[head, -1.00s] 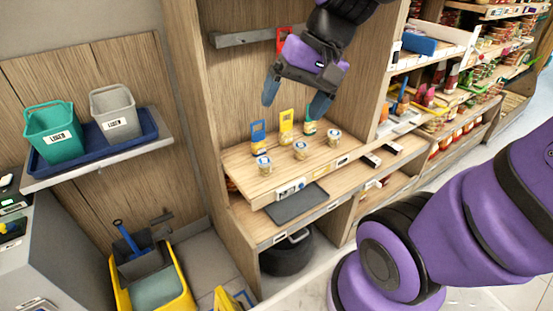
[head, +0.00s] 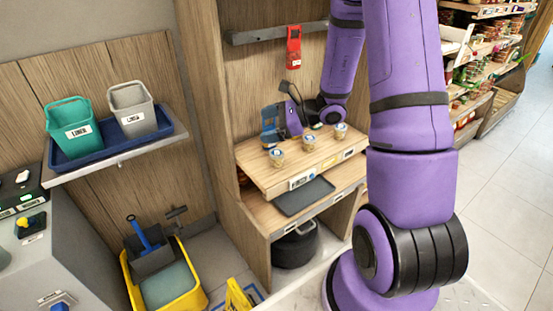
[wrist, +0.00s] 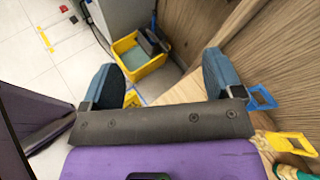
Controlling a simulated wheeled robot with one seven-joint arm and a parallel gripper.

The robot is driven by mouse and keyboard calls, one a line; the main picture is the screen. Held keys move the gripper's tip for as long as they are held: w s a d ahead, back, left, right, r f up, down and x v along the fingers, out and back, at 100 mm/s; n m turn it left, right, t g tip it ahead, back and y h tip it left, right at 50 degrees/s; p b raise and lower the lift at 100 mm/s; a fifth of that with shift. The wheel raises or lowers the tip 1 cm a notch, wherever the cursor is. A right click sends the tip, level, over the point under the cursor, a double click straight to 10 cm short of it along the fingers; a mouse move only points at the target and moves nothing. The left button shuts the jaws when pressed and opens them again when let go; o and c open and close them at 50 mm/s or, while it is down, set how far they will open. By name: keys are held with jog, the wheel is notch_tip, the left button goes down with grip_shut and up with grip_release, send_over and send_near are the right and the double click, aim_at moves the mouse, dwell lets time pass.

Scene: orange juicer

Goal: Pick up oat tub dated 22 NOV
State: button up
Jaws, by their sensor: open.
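Several small oat tubs stand on the wooden shelf top (head: 262,178). A front row shows a left tub (head: 277,157), a middle tub (head: 309,142) and a right tub (head: 340,130). Their dates are too small to read, so I cannot tell which is 22 NOV. My gripper (head: 268,127) is open and empty, just behind and above the left tub, largely covering the back row. In the wrist view my gripper (wrist: 158,75) has its blue fingers wide apart. A blue tag (wrist: 262,97) and a yellow tag (wrist: 291,143) stand right of it.
A dark tray (head: 303,196) lies on the ledge below the shelf top. Teal (head: 73,127) and grey (head: 133,108) bins stand on the left shelf. A yellow bucket (head: 190,285) is on the floor.

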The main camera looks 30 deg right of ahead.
jog(key=w+d+f+m+t+h, duration=0.25)
jog(key=d+f+m, duration=0.35)
jog(key=d+f, duration=0.3)
jog(key=m+t+h, duration=0.2)
jog(key=m+h, duration=0.2)
send_near(282, 155)
jog(key=w, duration=0.2)
jog(key=shift+w+f, duration=0.25)
jog(key=shift+w, duration=0.05)
jog(key=x, duration=0.5)
jog(key=shift+w+f, duration=0.15)
jog(key=shift+a+x, duration=0.15)
jog(key=shift+x, duration=1.1)
jog(key=shift+a+x, duration=0.2)
jog(key=shift+x, duration=1.1)
jog(key=shift+f, duration=0.1)
jog(key=c, duration=0.9)
